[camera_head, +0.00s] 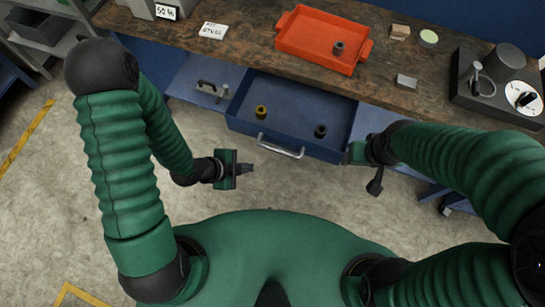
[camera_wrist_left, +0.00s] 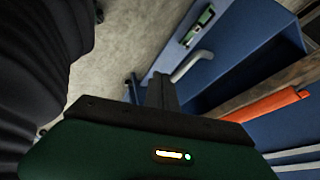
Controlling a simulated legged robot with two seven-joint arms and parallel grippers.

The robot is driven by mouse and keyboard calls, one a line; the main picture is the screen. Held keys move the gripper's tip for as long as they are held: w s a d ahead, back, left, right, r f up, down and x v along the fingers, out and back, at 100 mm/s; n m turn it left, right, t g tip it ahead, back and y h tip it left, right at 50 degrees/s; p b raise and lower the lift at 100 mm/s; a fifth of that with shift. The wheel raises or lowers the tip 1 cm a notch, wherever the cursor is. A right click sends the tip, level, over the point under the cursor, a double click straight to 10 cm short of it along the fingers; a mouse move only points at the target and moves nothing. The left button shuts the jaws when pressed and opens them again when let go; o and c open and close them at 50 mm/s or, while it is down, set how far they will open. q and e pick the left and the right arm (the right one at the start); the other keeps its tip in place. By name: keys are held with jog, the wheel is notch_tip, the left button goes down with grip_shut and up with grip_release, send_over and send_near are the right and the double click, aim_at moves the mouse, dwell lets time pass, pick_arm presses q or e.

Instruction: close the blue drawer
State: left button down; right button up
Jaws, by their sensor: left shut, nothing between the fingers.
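The blue drawer (camera_head: 292,118) is pulled out below the workbench in the head view, with a silver bar handle (camera_head: 280,147) on its front. A brass-coloured part (camera_head: 261,112) and a dark part (camera_head: 320,131) stand inside it. The drawer also shows in the left wrist view (camera_wrist_left: 246,43), with its handle (camera_wrist_left: 190,66) near the fingers. My left gripper (camera_head: 249,169) is shut and empty, in front of the drawer and to the left of the handle, apart from it. My right gripper (camera_head: 375,184) is to the right of the drawer; its fingers are too dark to judge.
The wooden workbench (camera_head: 225,57) carries an orange tray (camera_head: 318,41) holding a dark part, a white label card (camera_head: 213,30), small blocks and a dark device with a dial (camera_head: 495,85) at right. The floor (camera_head: 255,195) before the drawer is clear.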

pick_arm(q)
jog(key=w+d+f+b, duration=0.6)
jog(key=d+f+b, duration=0.1)
jog(key=b, duration=0.5)
jog(key=shift+w+d+m+h+b, duration=0.3)
jog(key=shift+w+d+m, duration=0.1)
jog(key=shift+w, duration=0.1)
